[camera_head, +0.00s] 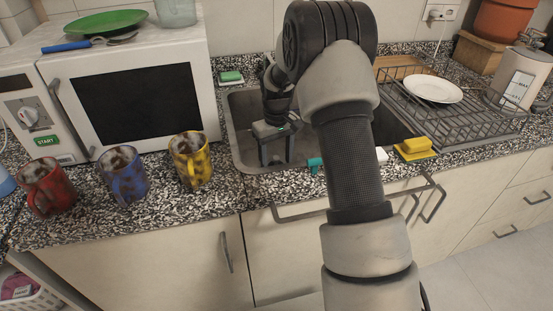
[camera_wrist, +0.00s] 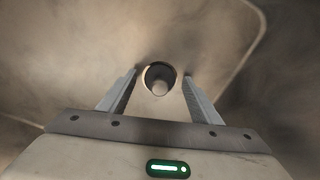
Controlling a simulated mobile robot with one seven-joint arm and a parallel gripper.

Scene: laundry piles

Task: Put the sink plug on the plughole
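My gripper (camera_head: 276,160) reaches down into the left basin of the sink (camera_head: 238,130). In the wrist view its two fingers (camera_wrist: 160,76) are wide apart, with a gap on both sides of what shows between them. There, a dark round ring (camera_wrist: 147,75) with a small pale rounded piece (camera_wrist: 160,88) inside lies against the basin surface. I cannot tell whether this is the bare plughole, the sink plug, or the plug on the plughole. The head view does not show the plug or plughole; my arm and gripper cover part of the basin.
Red (camera_head: 47,187), blue (camera_head: 124,174) and yellow (camera_head: 191,160) mugs stand on the counter left of the sink, before a microwave (camera_head: 190,50). A yellow sponge (camera_head: 416,146) is at the front right. A dish rack (camera_head: 490,122) with a white plate (camera_head: 433,89) is further right.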

